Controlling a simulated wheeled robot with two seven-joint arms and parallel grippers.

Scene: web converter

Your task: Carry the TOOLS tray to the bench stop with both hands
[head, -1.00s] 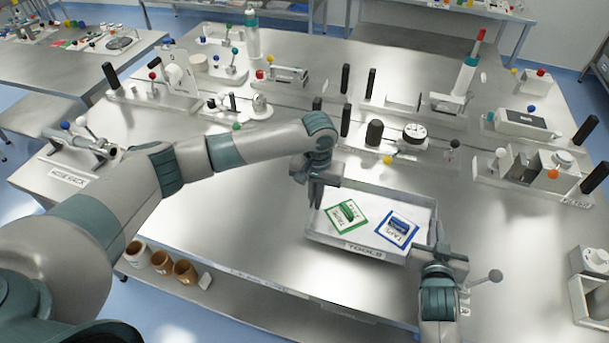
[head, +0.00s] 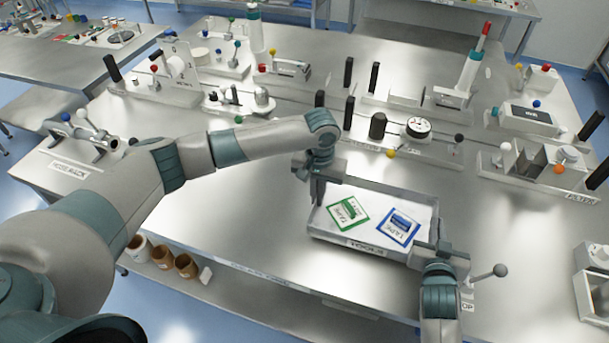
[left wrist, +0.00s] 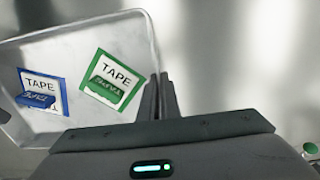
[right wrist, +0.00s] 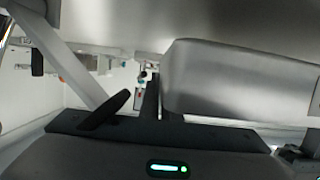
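The TOOLS tray (head: 330,236) is an open metal tray near the bench's front edge. A green-bordered TAPE card (head: 347,213) and a blue-bordered TAPE card (head: 398,227) lie in it. My left gripper (head: 317,194) is at the tray's left wall; in the left wrist view its fingers (left wrist: 159,98) are close together on the wall. My right gripper (head: 436,248) is at the right wall, and its fingers (right wrist: 160,100) meet the tray's wall (right wrist: 185,75) in the right wrist view. I cannot tell whether the tray touches the bench. A partly hidden label ending "OP" (head: 467,307) lies beside my right gripper.
Behind the tray stand a dial gauge (head: 419,127) and a black knob (head: 378,126). A ball-ended lever (head: 499,270) is beside my right gripper. Bare metal bench (head: 250,220) lies left of the tray.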

